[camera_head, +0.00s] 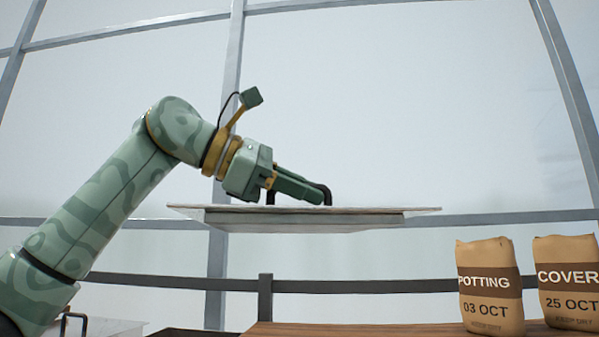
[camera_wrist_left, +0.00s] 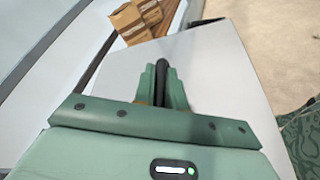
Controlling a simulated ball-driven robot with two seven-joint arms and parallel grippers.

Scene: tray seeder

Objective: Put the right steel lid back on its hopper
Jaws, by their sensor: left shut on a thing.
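A flat steel lid (camera_head: 300,212) with a black handle (camera_head: 327,192) hangs in the air in the head view, seen nearly edge-on and close to level. My left gripper (camera_head: 308,191) is shut on that handle, above the lid. In the left wrist view the gripper's fingers (camera_wrist_left: 162,88) close around the dark handle bar, with the pale lid (camera_wrist_left: 215,72) spreading out below them. At the bottom left of the head view, a pale lid-like surface with a dark handle (camera_head: 75,328) shows partly behind my left arm. No open hopper mouth is visible. My right gripper is not in view.
Two brown paper bags, one marked POTTING (camera_head: 490,288) and one marked COVER (camera_head: 567,285), stand on a wooden bench top (camera_head: 390,328) at the lower right. A dark rail (camera_head: 370,286) runs behind the bench. The air around the lid looks clear.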

